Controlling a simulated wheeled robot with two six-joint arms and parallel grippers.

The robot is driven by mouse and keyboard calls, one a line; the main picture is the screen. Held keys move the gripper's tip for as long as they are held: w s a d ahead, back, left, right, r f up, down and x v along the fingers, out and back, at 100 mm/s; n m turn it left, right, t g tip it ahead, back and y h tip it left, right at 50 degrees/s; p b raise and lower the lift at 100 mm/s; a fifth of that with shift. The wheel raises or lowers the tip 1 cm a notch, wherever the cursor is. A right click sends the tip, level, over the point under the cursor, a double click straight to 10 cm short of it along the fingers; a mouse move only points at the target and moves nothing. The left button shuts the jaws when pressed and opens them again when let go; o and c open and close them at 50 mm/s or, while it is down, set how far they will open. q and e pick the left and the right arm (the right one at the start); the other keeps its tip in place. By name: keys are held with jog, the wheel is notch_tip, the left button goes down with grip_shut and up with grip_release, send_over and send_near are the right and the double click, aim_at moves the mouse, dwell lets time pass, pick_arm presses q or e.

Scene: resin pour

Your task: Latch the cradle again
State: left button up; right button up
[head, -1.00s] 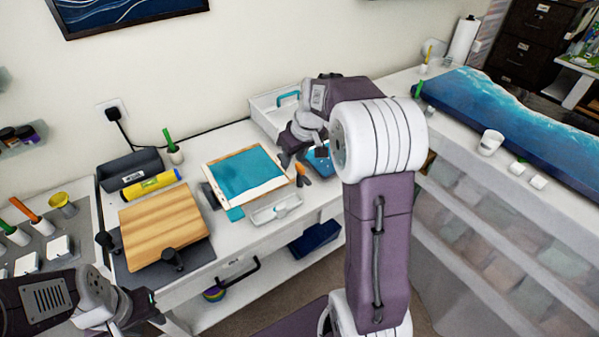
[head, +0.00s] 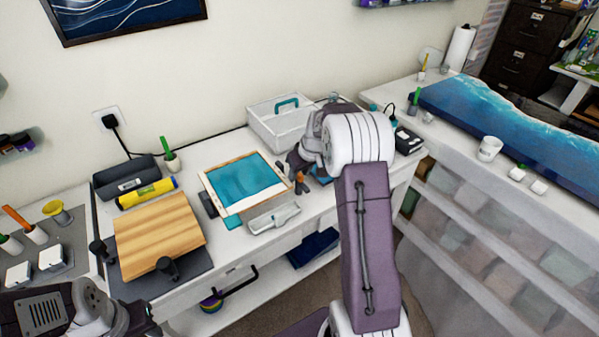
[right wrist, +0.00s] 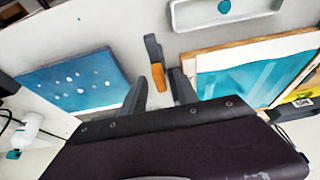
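A dark grey lever with an orange end (right wrist: 155,62) stands between a blue speckled panel and a wood-framed teal panel in the right wrist view; I cannot tell whether it is the cradle's latch. It also shows in the head view (head: 301,187). The framed teal panel (head: 242,183) lies just left of it, with a dark block at its left edge. My right gripper (right wrist: 158,86) is open, its fingers apart around the line to the lever, with no visible grip on it. My left gripper (head: 135,318) is low at the left, its fingertips unclear.
A wooden board (head: 158,232) lies on a dark base with black knobs. A small white tray (head: 272,217) is in front of the teal panel, and a white bin (head: 275,128) stands behind. The blue speckled panel (right wrist: 75,90) is partly hidden by my arm in the head view.

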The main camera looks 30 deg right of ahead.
grip_shut()
